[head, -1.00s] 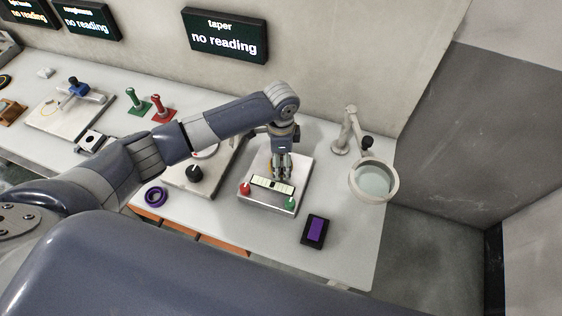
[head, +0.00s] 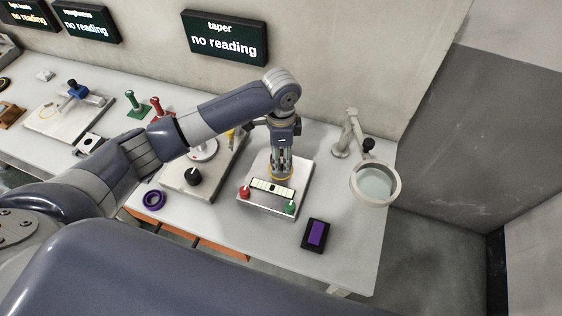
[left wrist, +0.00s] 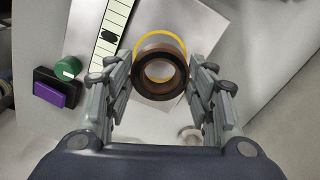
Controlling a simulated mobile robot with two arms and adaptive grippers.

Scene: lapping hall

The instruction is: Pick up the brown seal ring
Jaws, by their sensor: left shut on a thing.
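The brown seal ring (left wrist: 141,73) is between the fingers of my left gripper (left wrist: 160,85) in the left wrist view. The fingers are shut on its outer sides, and its hole faces the camera. A yellow round rim (left wrist: 176,42) shows behind the ring, over the light plate. In the head view my left gripper (head: 281,170) points down over the plate (head: 255,205) with the level-like strip. The brown ring is hard to make out there; a yellow edge shows at the fingertips. My right gripper is not in view.
A strip gauge (head: 272,188), a red button (head: 244,193) and a green button (head: 289,207) are at the plate's front. A purple-topped black box (head: 316,235), a purple ring (head: 153,200) and a magnifier (head: 375,182) stand nearby.

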